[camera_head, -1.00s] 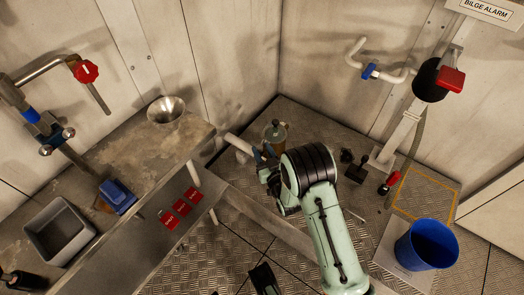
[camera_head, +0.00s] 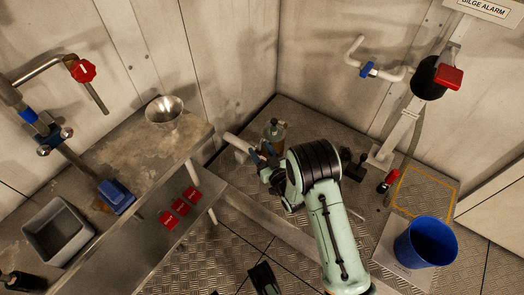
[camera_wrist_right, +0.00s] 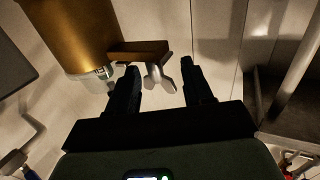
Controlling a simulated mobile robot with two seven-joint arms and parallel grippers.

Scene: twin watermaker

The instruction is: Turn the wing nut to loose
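The wing nut (camera_wrist_right: 160,78) is a small grey metal piece with spread wings, under a brown bracket on a brass-coloured cylinder (camera_wrist_right: 75,32) in the right wrist view. My right gripper (camera_wrist_right: 160,78) is open, its two dark fingers on either side of the wing nut in that picture. The left-hand finger looks closer to it; I cannot tell whether it touches. In the head view my right gripper (camera_head: 262,160) is beside the cylinder unit (camera_head: 274,132), and the wing nut cannot be made out. A dark shape at the bottom edge, seemingly my left gripper (camera_head: 264,278), shows only partly.
A workbench (camera_head: 120,160) with a metal funnel (camera_head: 165,112) stands left of the right gripper. A pale pipe (camera_head: 238,143) runs close to it. A blue bucket (camera_head: 426,243) stands at right, and a red-handled valve (camera_head: 450,78) is on the wall post.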

